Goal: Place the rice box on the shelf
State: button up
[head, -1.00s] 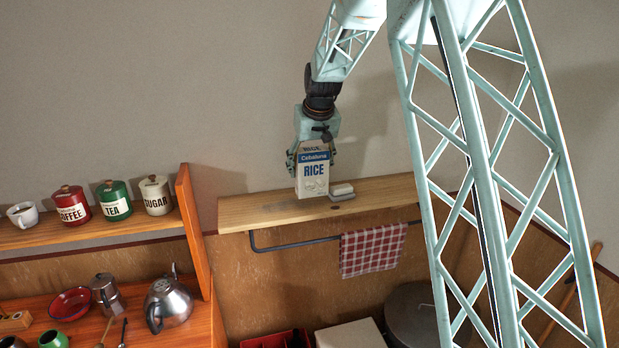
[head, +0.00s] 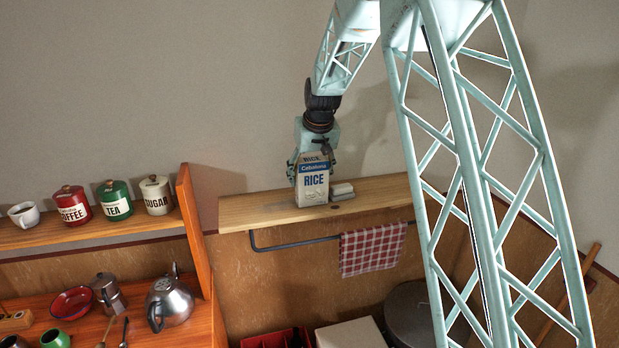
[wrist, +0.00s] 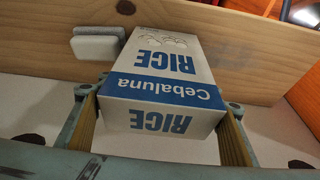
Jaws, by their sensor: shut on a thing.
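The rice box (head: 313,185) is white with a blue band and blue "RICE" lettering. In the head view it is upright at the wooden shelf (head: 245,212), its bottom at the shelf's top surface. Whether it rests fully on the wood I cannot tell. My gripper (head: 312,163) is above the box and shut on its upper part. In the wrist view the box (wrist: 160,75) lies between the two fingers (wrist: 160,125), and the shelf (wrist: 240,55) shows beyond it. The box's back is hidden.
A small white block (head: 342,189) sits on the shelf just right of the box. A rail with a checked red cloth (head: 372,249) hangs below. Left are a mug (head: 24,215) and canisters (head: 115,201) on another shelf. The shelf's left part is clear.

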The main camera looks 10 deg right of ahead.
aim_at(312, 160)
jog(key=shift+f, duration=0.15)
jog(key=o, duration=1.1)
jog(key=b+v, duration=0.1)
jog(key=v, duration=1)
jog(key=shift+s+r, duration=0.1)
jog(key=shift+r, duration=0.25)
jog(key=shift+s+r, duration=0.15)
jog(key=shift+r, duration=0.1)
